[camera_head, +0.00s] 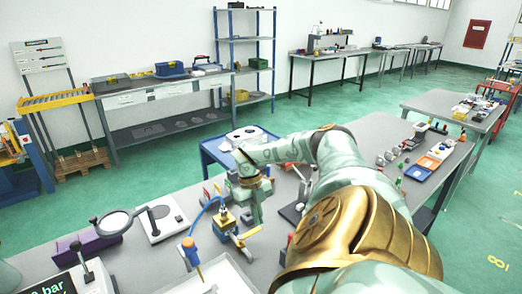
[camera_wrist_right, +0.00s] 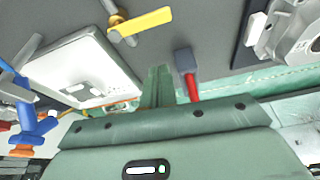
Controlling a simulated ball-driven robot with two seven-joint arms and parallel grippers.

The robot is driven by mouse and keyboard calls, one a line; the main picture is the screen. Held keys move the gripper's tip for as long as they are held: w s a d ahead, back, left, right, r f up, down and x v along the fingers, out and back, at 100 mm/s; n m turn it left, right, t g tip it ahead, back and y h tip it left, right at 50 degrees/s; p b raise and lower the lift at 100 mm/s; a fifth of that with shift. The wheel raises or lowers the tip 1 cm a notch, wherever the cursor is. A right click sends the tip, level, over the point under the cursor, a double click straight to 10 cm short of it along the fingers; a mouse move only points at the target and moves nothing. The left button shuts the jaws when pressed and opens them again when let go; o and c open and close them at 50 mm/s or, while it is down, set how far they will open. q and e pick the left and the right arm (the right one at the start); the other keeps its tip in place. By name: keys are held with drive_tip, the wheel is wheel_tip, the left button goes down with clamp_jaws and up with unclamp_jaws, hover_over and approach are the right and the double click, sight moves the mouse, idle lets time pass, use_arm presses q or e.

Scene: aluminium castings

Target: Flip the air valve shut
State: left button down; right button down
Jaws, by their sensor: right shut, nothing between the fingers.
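The air valve has a brass body (camera_head: 226,222) and a yellow lever (camera_head: 246,236) pointing out to the right over the grey bench. In the right wrist view the yellow lever (camera_wrist_right: 146,21) and brass body (camera_wrist_right: 117,27) show at the top. My right gripper (camera_head: 258,216) is shut and empty, pointing down just behind and right of the lever. In the right wrist view its closed fingers (camera_wrist_right: 157,86) appear below the lever, with a gap in the picture. I cannot tell their exact distance. My left gripper is not in view.
A blue hose (camera_head: 203,213) curves beside the valve. An orange-and-blue tool (camera_head: 189,250) stands by a white tray (camera_head: 232,272) in front. A red-handled hammer-like tool (camera_wrist_right: 190,75) lies near the fingers. My right arm hides bench to the right.

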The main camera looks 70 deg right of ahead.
drive_tip(key=v, duration=0.2)
drive_tip(key=shift+a+r, duration=0.1)
drive_tip(key=shift+r, duration=0.25)
drive_tip(key=shift+s, duration=0.15)
drive_tip(key=shift+a, duration=0.1)
